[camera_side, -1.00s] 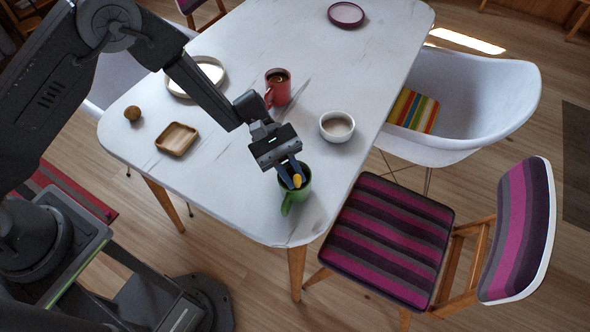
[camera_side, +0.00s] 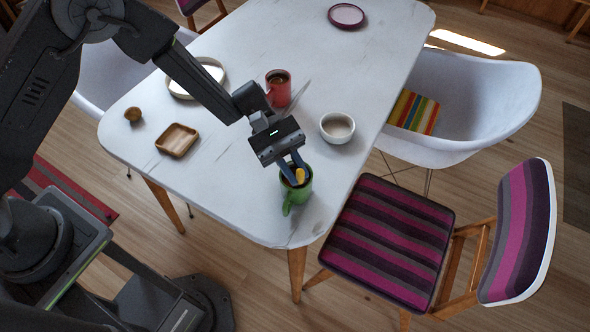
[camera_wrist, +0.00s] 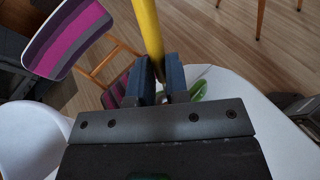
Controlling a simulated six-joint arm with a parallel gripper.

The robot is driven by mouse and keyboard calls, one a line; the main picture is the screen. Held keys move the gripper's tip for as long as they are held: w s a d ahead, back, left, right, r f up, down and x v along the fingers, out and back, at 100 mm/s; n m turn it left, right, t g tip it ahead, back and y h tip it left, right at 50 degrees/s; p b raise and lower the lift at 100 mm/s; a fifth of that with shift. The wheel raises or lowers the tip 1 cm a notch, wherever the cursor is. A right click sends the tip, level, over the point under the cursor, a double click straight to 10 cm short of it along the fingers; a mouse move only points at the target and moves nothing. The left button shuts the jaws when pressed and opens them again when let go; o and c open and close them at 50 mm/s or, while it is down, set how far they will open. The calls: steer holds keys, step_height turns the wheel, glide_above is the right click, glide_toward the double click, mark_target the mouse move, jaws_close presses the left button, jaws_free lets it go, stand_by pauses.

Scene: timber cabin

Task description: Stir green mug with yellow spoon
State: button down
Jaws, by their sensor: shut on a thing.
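The green mug (camera_side: 290,197) stands upright near the front corner of the white table, its handle toward the front. My gripper (camera_side: 296,170) is just above the mug's mouth, its fingers pointing down. It is shut on the yellow spoon (camera_side: 300,175), which shows as a small yellow piece between the fingers at the mug's opening. In the wrist view the spoon's yellow handle (camera_wrist: 149,30) rises from between the blue fingers (camera_wrist: 161,82). A bit of the green mug (camera_wrist: 199,90) shows behind the right finger. The spoon's lower end is hidden.
A red mug (camera_side: 284,97) and a white bowl (camera_side: 345,140) stand behind the gripper. A wooden square dish (camera_side: 168,144), a brown ball-like item (camera_side: 133,113) and a pale plate (camera_side: 222,72) are to the left. A purple plate (camera_side: 346,8) lies at the back. The table edge is close to the mug.

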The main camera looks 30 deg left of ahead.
steer(key=shift+s+d+r, duration=0.15)
steer(key=shift+s+r, duration=0.15)
steer(key=shift+r, duration=0.5)
steer(key=shift+s+d+r, duration=0.2)
steer(key=shift+s+r, duration=0.1)
steer(key=shift+r, duration=0.5)
steer(key=shift+s+d+r, duration=0.15)
steer(key=shift+s+r, duration=0.15)
steer(key=shift+r, duration=0.5)
steer(key=shift+r, duration=2.5)
